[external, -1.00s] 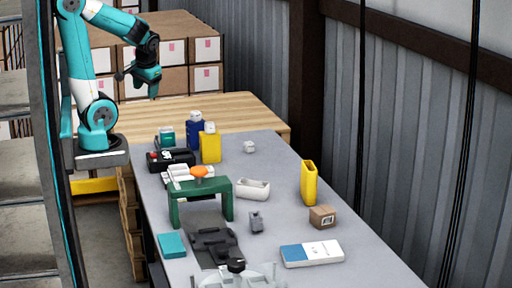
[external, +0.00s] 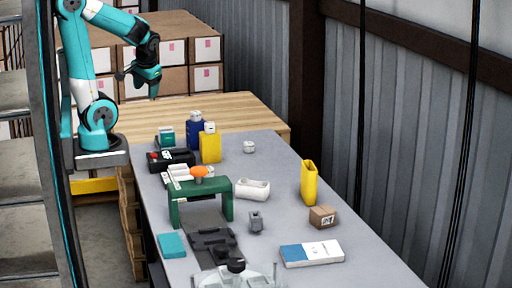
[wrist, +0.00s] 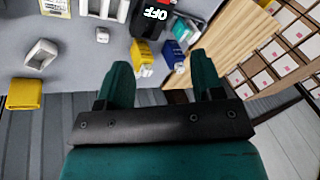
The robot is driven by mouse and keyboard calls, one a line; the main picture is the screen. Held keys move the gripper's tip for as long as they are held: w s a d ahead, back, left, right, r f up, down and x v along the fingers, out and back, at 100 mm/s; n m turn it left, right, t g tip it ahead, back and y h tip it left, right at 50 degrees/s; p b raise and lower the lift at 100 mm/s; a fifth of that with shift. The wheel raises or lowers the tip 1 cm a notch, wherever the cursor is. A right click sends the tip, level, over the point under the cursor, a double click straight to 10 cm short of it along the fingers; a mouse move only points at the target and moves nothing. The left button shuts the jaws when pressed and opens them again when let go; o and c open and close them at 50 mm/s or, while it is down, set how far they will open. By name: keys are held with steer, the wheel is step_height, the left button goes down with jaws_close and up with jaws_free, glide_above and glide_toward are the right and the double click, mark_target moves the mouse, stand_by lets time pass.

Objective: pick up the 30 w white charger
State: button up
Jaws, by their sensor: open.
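A small white block (external: 249,147), which looks like a charger, sits alone on the grey table, right of the yellow bottle. It also shows in the wrist view (wrist: 102,35), up and left of my fingers. Its wattage marking is too small to read. Two other white blocky pieces sit on top of the yellow bottle (external: 210,148) and the blue bottle (external: 194,134); I cannot tell if they are caps or chargers. My gripper (wrist: 162,76) is open and empty, raised above the far wooden table, apart from all these objects.
A green stand (external: 200,186) with an orange piece, a black case (external: 170,160), a white tray (external: 253,189), a yellow box (external: 309,183) and a brown carton (external: 322,217) crowd the grey table. The wooden tabletop (external: 245,112) is mostly clear. Stacked cartons (external: 174,80) stand behind.

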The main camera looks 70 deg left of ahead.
steer(key=shift+o, duration=0.5)
steer(key=n+b, duration=0.9)
steer(key=n, duration=0.2)
glide_above(211, 167)
steer(key=d, duration=0.1)
steer(key=f, duration=2.5)
steer(key=shift+w+d+f, duration=0.15)
steer(key=shift+w+f, duration=0.05)
steer(key=shift+f, duration=0.05)
steer(key=shift+s+d+x, duration=0.15)
steer(key=shift+x, duration=1.4)
steer(key=shift+s+d+x, duration=0.1)
steer(key=shift+x, duration=1.45)
steer(key=shift+f, duration=0.1)
